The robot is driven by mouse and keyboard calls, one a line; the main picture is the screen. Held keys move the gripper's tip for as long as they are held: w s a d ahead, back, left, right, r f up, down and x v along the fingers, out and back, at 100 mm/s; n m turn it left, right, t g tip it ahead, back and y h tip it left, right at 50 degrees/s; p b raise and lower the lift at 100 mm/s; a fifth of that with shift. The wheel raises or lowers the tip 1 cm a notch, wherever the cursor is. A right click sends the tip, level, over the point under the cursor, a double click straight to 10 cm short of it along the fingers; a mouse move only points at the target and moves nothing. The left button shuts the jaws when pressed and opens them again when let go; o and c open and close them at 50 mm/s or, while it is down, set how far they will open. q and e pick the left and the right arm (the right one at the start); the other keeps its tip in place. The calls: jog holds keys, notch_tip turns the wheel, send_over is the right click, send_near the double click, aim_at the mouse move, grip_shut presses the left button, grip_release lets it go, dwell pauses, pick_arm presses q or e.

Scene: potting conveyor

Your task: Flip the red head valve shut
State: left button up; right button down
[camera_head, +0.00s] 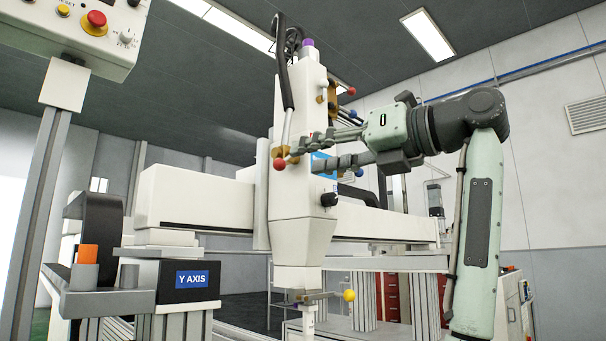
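A white dispensing head (302,210) stands upright in the middle. A red ball knob (279,163) shows at its left side, beside a small brass-coloured valve fitting. I cannot tell which is the named valve.
A yellow-knobbed lever (349,295) is at the nozzle below. The white gantry beam (205,198) runs behind the head. A control box (85,35) with a red button is at top left. A Y AXIS block (188,282) stands lower left.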

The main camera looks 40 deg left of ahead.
aim_at(284, 162)
pick_arm(q)
jog(key=a, duration=0.6)
jog(key=shift+s+a+p, duration=0.3)
jog(key=shift+s+a, duration=0.05)
jog(key=shift+a, duration=0.45)
pick_arm(e)
jog(key=shift+s+d+f, duration=0.1)
jog(key=shift+s+f, duration=0.4)
jog(key=shift+f, duration=0.25)
